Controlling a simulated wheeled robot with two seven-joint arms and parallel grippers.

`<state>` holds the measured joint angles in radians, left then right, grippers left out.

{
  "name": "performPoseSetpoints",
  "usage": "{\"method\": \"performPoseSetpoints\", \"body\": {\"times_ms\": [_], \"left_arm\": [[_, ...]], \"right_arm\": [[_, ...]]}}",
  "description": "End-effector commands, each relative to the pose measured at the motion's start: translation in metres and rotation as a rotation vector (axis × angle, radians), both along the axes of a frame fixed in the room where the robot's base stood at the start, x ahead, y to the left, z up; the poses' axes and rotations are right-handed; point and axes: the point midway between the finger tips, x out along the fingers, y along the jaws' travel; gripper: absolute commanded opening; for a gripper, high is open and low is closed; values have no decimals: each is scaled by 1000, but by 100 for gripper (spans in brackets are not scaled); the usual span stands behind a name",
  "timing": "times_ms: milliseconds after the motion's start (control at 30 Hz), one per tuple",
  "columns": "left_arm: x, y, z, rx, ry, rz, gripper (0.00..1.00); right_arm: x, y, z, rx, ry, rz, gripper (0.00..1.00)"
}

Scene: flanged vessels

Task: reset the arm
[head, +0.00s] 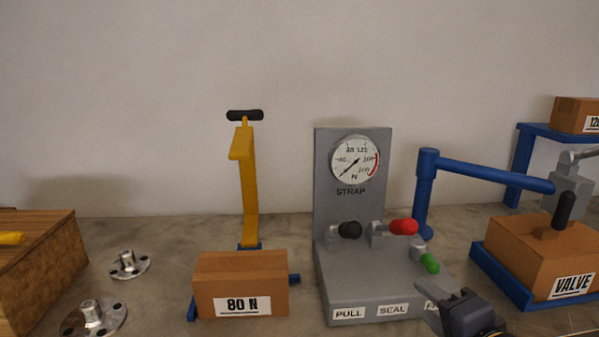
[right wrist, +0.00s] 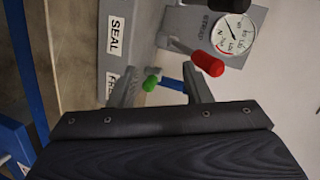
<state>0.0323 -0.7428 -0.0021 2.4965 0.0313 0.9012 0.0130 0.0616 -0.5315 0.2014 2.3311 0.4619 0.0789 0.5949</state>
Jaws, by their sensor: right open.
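My right gripper (head: 441,306) is at the bottom of the head view, in front of the grey gauge stand (head: 335,200). Its jaws are open and empty. In the right wrist view its two fingers (right wrist: 162,88) stand apart, with the green-tipped lever (right wrist: 151,83) showing between them. I cannot tell whether they touch it. The red-tipped lever (head: 403,227) and the black-tipped lever (head: 349,230) are left of the green one (head: 429,263) in the head view. The dial (head: 354,160) sits above them. My left gripper is not in view.
A box marked 80 N (head: 240,284) sits before a yellow post (head: 248,190). A VALVE box (head: 535,255) on a blue base stands right, near a blue swing arm (head: 490,172). Metal flanges (head: 128,265) and a wooden block (head: 38,270) are left.

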Motion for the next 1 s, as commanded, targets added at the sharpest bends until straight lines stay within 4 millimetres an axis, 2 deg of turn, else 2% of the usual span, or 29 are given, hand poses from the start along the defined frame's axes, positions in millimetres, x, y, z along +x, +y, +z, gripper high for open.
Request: {"method": "performPoseSetpoints", "body": {"times_ms": [33,100,200,300,500,567,767,1000], "left_arm": [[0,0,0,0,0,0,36],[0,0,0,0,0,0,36],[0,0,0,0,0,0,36],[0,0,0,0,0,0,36],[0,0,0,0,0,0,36],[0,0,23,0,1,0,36],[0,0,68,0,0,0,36],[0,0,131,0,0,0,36]], "right_arm": [[-17,3,-22,-120,61,80,44],[-39,5,-53,-275,145,194,44],[-70,4,-88,-441,244,338,44],[-99,1,-115,-563,326,462,44],[-153,-8,-158,-740,463,693,44],[-152,-8,-134,-740,463,694,44],[-151,-8,-89,-738,462,691,44],[-151,-8,-26,-736,461,690,44]]}}
